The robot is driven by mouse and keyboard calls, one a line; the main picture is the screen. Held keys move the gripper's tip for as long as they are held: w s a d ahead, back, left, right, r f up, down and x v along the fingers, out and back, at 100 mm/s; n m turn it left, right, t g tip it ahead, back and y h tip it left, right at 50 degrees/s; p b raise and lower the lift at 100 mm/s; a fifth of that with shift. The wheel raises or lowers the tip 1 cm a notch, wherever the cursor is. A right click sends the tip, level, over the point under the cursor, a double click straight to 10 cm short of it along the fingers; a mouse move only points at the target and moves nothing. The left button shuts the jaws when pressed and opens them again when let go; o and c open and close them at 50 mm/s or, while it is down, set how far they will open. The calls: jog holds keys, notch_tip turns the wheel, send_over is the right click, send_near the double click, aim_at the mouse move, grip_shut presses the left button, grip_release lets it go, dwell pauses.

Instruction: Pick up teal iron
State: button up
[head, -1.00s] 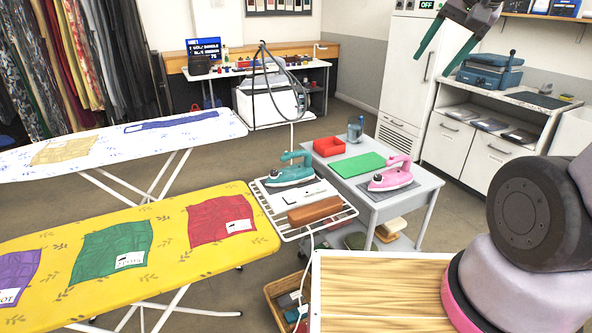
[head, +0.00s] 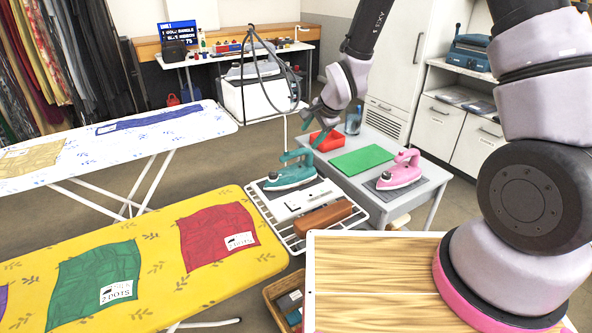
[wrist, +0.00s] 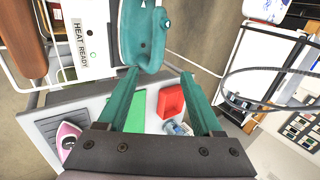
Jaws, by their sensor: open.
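The teal iron (head: 291,173) stands on the white wire rest at the end of the yellow ironing board. In the wrist view the teal iron (wrist: 141,38) shows at the top, just beyond the left fingertip. My gripper (head: 312,128) is above and slightly to the right of the iron in the head view. In the wrist view my gripper (wrist: 160,78) has its two teal fingers spread apart with nothing between them. The fingertips look apart from the iron, though the exact gap is hard to tell.
A pink iron (head: 401,172), a green mat (head: 361,161) and a red tray (head: 327,141) are on the grey table (head: 432,172) to the right. A brown block (head: 323,217) lies on the wire rest (head: 366,213). A dark hose (head: 268,52) rises behind.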

aim_at(303, 150)
jog(key=x, duration=0.5)
jog(key=shift+w+a+f, duration=0.1)
jog(key=shift+f, duration=0.15)
jog(key=shift+d+x, duration=0.2)
jog(key=shift+x, duration=2.45)
grip_shut()
